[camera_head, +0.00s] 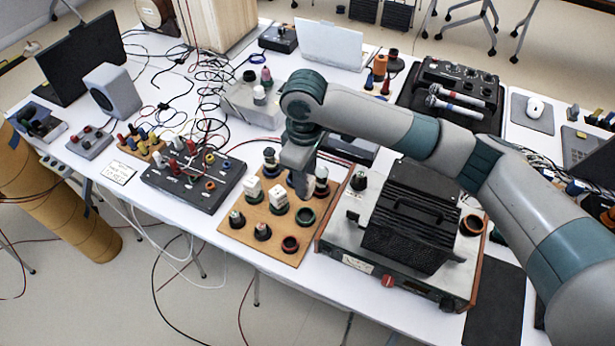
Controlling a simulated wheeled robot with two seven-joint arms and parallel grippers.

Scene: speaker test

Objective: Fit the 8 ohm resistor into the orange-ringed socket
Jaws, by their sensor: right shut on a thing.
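My right gripper (301,180) points down over the right half of a wooden board (238,236). It is shut on a small part, mostly hidden by the fingers; I cannot tell which part or read a label. A green-ringed socket (305,217) lies just below the fingertips in the picture. White block-shaped parts (252,190) and (278,196) stand on the board, with markings too small to read. A red-brown ringed socket (290,244) is at the board's front right. An orange-ringed socket (210,186) shows on the black panel at left. My left gripper is out of view.
An amplifier (345,262) with a black finned block (412,222) stands right of the board; a copper-brown ring (472,225) is on its top. The black panel (178,186) with plugs is left of the board. Loose cables (205,100) lie behind. The table's front edge is close.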

